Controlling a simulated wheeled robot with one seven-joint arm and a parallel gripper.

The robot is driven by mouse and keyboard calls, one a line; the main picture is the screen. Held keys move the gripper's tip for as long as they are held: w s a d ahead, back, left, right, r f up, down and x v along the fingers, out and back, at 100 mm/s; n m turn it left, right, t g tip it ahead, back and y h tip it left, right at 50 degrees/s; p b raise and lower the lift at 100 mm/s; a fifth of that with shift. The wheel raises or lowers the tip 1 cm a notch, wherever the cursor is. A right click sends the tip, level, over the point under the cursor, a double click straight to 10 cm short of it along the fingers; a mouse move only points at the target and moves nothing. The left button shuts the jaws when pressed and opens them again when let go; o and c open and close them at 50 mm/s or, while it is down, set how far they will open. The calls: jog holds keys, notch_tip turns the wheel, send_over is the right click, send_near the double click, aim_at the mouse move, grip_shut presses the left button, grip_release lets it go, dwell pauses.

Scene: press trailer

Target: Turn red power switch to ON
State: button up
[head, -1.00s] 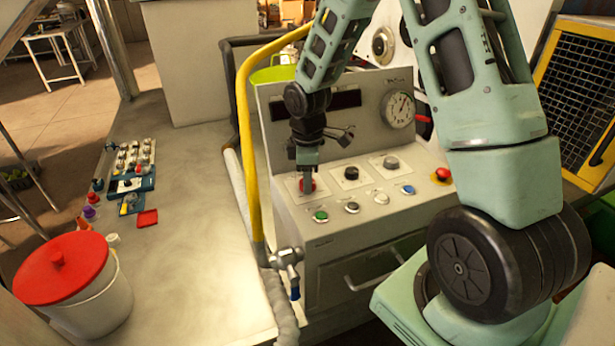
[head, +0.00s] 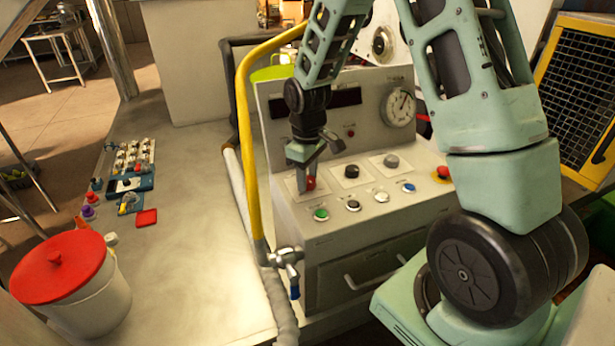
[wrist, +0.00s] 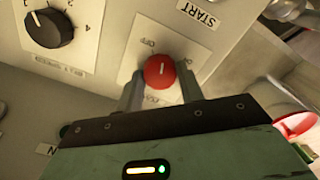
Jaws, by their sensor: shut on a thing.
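The red power switch (wrist: 160,71) is a round knob with a short white line, on a white label plate (wrist: 185,55) on the panel. In the wrist view its two sides lie between my gripper's fingers (wrist: 160,88), which are shut on it. Small lettering that seems to read OFF is above the knob in the picture; other lettering below is too small to read surely. In the head view my gripper (head: 304,182) reaches down to the red switch (head: 310,183) at the panel's left, covering part of it.
A black selector knob (wrist: 48,28) sits beside the switch. Green (head: 321,214), black, white and blue buttons line the panel front; a red emergency button (head: 441,174) is at right. A yellow pipe (head: 246,150) stands close on the left. The left tabletop is partly clear.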

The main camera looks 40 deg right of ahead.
aim_at(308, 179)
jog(key=m, duration=1.2)
jog(key=shift+r, duration=0.1)
dwell(0.6)
jog(key=o, duration=1)
notch_tip(308, 179, up, 17)
jog(key=b, duration=0.2)
jog(key=shift+r+b, duration=0.15)
jog(key=shift+b, duration=0.2)
